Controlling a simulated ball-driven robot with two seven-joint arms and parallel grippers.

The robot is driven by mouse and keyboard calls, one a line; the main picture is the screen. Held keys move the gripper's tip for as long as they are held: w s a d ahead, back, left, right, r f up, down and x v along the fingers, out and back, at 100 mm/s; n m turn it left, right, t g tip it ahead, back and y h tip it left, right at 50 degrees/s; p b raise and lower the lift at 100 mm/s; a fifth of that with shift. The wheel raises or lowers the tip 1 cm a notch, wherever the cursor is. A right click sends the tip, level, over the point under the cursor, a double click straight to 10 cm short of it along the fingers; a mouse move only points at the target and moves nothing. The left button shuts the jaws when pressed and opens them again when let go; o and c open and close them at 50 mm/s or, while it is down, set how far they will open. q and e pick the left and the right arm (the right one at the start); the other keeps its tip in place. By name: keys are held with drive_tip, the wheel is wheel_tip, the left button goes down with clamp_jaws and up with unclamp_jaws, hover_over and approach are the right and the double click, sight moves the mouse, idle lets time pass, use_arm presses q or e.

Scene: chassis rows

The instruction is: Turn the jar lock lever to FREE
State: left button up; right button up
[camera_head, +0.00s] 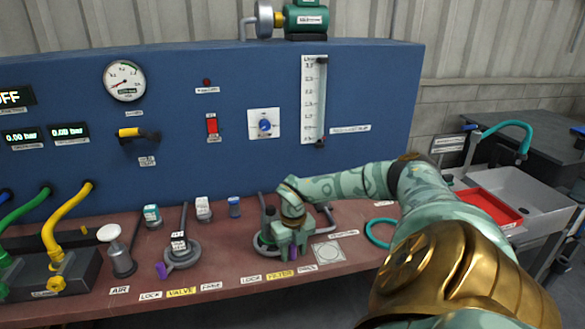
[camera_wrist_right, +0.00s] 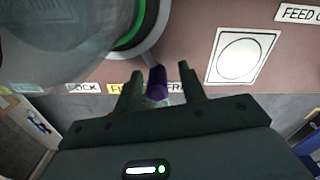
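The purple lever (camera_wrist_right: 157,82) shows in the right wrist view, sticking out from the round base of a clear jar-like body (camera_wrist_right: 75,40) with a green ring. My right gripper (camera_wrist_right: 165,88) has its fingers on either side of the lever, with a visible gap on the right, so it looks open around it. In the head view my right gripper (camera_head: 292,240) covers most of this station; a purple bit of the lever (camera_head: 294,253) shows below it. The lever's tip lies near the FILTER label (camera_head: 281,273) and the FREE label (camera_head: 307,267). My left gripper is not in view.
A second purple lever (camera_head: 161,271) sits at the VALVE station on the left. A white push knob (camera_head: 109,233) and hoses stand further left. The blue panel (camera_head: 230,130) rises behind. A square plate (camera_head: 328,252) and a teal ring (camera_head: 380,233) lie right of my gripper.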

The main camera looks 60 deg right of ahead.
sight(293, 245)
wheel_tip(293, 245, up, 16)
drive_tip(key=p, duration=0.3)
drive_tip(key=shift+r, duration=0.15)
